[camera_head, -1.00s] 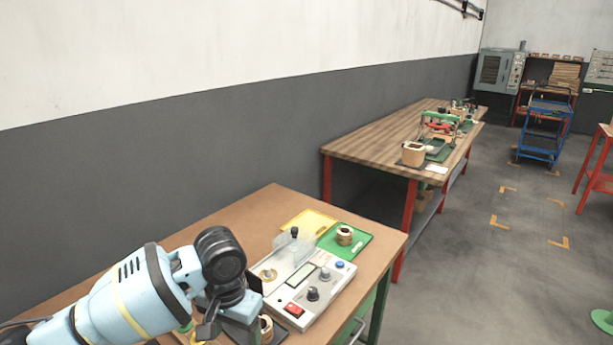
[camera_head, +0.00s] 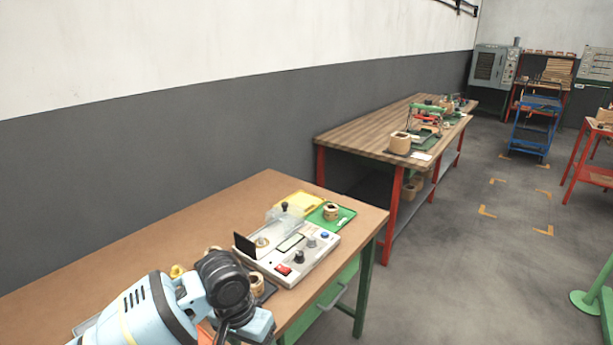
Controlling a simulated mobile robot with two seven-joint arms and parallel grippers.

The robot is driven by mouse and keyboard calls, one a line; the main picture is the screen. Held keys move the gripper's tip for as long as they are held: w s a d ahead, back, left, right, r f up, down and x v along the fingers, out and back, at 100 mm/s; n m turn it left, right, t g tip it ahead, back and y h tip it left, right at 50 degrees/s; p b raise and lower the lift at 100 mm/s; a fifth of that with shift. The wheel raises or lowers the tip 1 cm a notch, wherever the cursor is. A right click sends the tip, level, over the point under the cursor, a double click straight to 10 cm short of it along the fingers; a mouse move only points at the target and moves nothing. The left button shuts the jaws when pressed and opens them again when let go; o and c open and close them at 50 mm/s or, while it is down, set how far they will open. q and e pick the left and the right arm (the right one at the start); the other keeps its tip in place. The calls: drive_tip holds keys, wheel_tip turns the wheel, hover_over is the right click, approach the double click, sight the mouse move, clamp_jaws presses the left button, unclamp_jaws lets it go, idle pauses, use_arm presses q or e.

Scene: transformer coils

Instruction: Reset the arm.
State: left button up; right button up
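One of my arms, light blue with dark joints (camera_head: 228,284), comes in from the bottom left over the near table. Its gripper is hidden or too unclear to make out, and I cannot see its fingers. My other arm is out of view. On the near brown table (camera_head: 215,215) stands a white tester box (camera_head: 310,256) with a red switch, knobs and a raised dark flap. A coil (camera_head: 331,212) sits on a green mat (camera_head: 344,220) behind it. Another coil (camera_head: 257,284) stands beside my arm, partly hidden.
A yellow tray (camera_head: 297,200) lies by the green mat. A second wooden table (camera_head: 365,132) with red legs holds coils and tools. A blue cart (camera_head: 535,122) and a red stand (camera_head: 590,172) are farther right. The floor between is clear.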

use_arm(q)
drive_tip(key=s+d+f+n+t+h, duration=0.1)
drive_tip(key=s+d+f+t+h, duration=0.2)
drive_tip(key=f, duration=0.4)
drive_tip(key=s+d+f+t+h, duration=0.1)
drive_tip(key=s+d+f+h, duration=0.1)
drive_tip(key=s+d+f, duration=0.3)
drive_tip(key=s+a+f+t+y, duration=0.2)
drive_tip(key=s+a+f, duration=0.2)
drive_tip(key=s+a, duration=0.5)
drive_tip(key=s+a+f+n+t+y, duration=0.1)
drive_tip(key=s+a+f+t+y, duration=0.1)
drive_tip(key=s+a+f, duration=0.3)
drive_tip(key=s+a, duration=0.4)
drive_tip(key=shift+s+f+n+t+y, duration=0.2)
drive_tip(key=shift+n+t+y, duration=0.1)
